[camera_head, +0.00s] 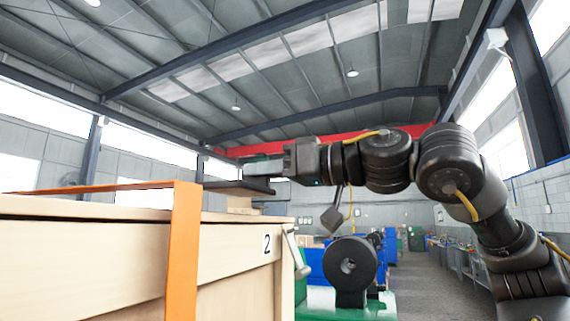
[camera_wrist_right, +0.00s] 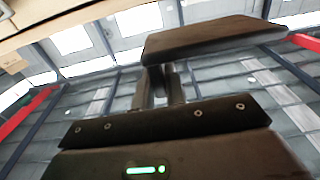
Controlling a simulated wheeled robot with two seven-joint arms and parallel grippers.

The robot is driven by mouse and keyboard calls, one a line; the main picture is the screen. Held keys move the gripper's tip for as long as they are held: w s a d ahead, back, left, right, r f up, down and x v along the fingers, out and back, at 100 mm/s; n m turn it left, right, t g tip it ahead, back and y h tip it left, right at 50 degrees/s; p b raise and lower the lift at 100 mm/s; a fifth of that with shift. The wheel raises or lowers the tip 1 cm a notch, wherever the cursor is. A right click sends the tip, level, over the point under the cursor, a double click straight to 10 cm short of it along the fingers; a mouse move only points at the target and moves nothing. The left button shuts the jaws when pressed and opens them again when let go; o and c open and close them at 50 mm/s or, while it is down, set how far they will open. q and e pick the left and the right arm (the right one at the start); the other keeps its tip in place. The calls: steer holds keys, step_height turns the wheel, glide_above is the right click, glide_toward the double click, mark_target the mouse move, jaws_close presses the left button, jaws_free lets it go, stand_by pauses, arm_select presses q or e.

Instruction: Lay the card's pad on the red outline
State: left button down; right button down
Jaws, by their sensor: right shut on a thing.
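My right gripper (camera_head: 276,168) comes in from the right at the height of the wooden crate's top. It is shut on a dark, flat piece (camera_head: 240,186), which I take to be the card with its pad. In the right wrist view, the fingers (camera_wrist_right: 163,85) meet the dark, broad piece (camera_wrist_right: 212,38) at their far end. In the head view, it is level and seen nearly edge-on, above a pale wooden block (camera_head: 239,205). I cannot tell whether they touch. The red outline is not visible; the crate's top surface is seen too flat. My left gripper is out of view.
The wooden crate (camera_head: 232,253), marked 2, fills the lower left. An orange strap (camera_head: 182,253) runs over it, and a metal lever (camera_head: 296,252) sticks out at its right. Right of it stands a black round machine part (camera_head: 350,266) on a green base (camera_head: 385,304).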

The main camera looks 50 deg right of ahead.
steer(key=p+x, duration=0.1)
steer(key=x, duration=0.3)
steer(key=shift+w+a, duration=0.1)
steer(key=shift+w, duration=0.1)
steer(key=shift+w+f+b, duration=0.15)
steer(key=shift+f+b, duration=0.3)
steer(key=shift+f, duration=0.05)
steer(key=shift+f+b, duration=0.6)
steer(key=shift+b, duration=0.1)
steer(key=shift+f+b, duration=0.4)
steer(key=c, duration=1.3)
jaws_free()
steer(key=shift+c, duration=0.2)
